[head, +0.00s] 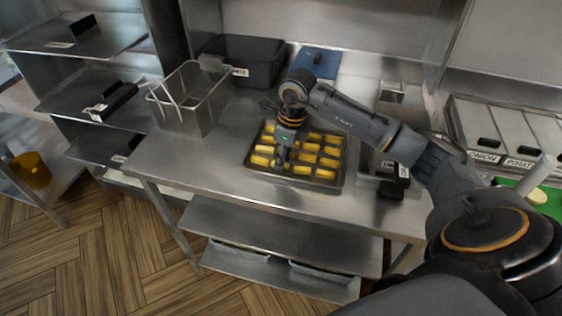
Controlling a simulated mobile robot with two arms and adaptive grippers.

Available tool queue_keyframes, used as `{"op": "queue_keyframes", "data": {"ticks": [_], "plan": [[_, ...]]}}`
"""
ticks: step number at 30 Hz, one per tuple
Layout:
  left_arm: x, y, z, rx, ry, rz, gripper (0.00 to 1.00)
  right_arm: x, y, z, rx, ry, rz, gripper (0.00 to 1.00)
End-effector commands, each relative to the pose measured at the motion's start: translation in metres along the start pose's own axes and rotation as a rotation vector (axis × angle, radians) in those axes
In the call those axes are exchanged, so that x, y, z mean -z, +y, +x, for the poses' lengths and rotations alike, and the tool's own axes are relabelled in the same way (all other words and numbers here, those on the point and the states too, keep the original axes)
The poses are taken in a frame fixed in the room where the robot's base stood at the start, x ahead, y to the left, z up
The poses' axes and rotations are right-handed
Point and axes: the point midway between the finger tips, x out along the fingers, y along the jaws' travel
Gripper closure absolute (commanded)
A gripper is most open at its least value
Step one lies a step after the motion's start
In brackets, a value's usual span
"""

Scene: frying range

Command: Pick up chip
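Several yellow chips (325,174) lie in rows on a dark tray (249,166) on the steel table. My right arm reaches in from the right, and its gripper (281,160) points down over the left half of the tray, among the chips. The fingertips are small and dark here, and I cannot tell whether they are open, shut or touching a chip. The gripper and wrist hide some chips at the back left. My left gripper is not in view.
A wire fry basket (190,100) and a black bin (262,62) stand on the table left of and behind the tray. A blue-lidded box (318,62) is behind it. Labelled onion and potato bins (490,135) are at right. The table front is clear.

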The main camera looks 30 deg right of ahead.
Motion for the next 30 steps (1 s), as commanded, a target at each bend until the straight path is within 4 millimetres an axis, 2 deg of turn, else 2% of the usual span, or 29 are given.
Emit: {"op": "queue_keyframes", "data": {"ticks": [3,9,10,13,14,25,30], "plan": [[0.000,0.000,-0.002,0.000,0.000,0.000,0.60,0.000,0.000,0.008,-0.001,0.000,0.000,0.74],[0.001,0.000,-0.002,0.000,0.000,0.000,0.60,0.000,0.000,0.009,0.001,0.000,0.000,0.74],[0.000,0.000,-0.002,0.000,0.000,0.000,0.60,0.000,0.000,0.009,0.000,0.000,0.000,0.76],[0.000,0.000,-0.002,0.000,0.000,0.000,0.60,0.000,0.000,0.009,0.000,0.000,0.000,0.96],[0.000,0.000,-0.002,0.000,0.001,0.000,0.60,0.000,0.000,0.009,0.000,0.000,0.000,0.97],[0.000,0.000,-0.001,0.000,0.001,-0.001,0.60,0.000,0.000,0.008,0.001,-0.001,0.000,0.98],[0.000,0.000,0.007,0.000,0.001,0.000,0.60,-0.002,-0.001,-0.002,0.004,-0.003,-0.001,0.98]]}}
